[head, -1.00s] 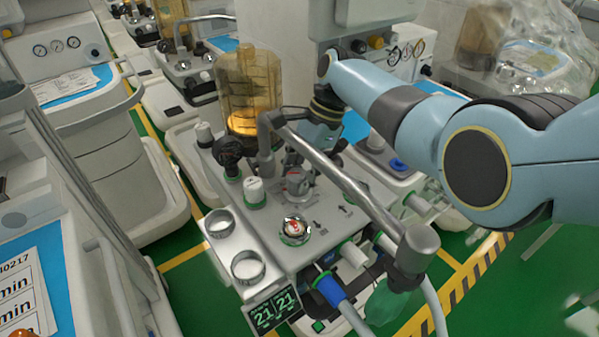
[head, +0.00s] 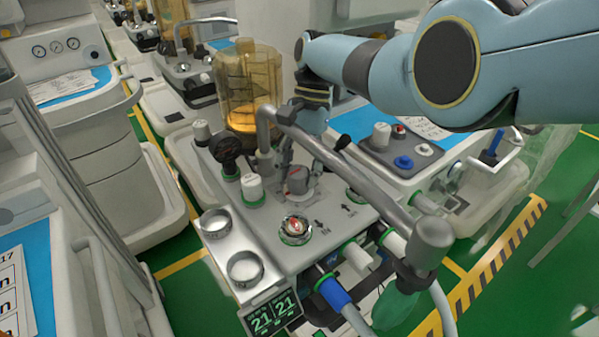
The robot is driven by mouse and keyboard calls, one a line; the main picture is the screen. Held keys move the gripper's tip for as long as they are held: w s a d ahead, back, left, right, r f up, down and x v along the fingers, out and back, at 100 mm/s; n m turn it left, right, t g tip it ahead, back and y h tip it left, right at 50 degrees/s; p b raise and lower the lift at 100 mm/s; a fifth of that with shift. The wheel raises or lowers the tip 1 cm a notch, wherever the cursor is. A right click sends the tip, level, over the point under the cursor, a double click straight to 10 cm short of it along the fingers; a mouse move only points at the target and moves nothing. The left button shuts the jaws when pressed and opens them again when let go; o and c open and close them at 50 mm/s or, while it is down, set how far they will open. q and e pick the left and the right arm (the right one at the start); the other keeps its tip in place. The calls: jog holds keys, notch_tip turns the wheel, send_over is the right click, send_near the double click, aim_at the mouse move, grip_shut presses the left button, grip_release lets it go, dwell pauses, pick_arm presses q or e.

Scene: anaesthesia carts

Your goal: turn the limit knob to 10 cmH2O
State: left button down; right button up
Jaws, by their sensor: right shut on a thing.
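The limit knob (head: 297,180) appears as a grey knob on the top plate of the central anaesthesia machine, behind the slanting grey tube. My right arm comes in from the right, and its wrist hangs above and behind that tube. My right gripper (head: 287,160) reaches down to the knob and is shut on it. The tube partly hides the fingers. The knob's scale and pointer are too small to read. My left gripper is not in view.
The thick grey tube (head: 350,175) crosses close in front of the gripper. An amber bellows canister (head: 248,85) stands behind left, beside a dark gauge (head: 224,148). A domed valve with a green ring (head: 295,228) and two metal rings (head: 245,267) lie nearer. Another cart stands at right.

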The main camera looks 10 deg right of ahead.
dwell(0.4)
jog(key=o, duration=1.2)
jog(key=v, duration=0.7)
jog(key=shift+w+r, duration=0.2)
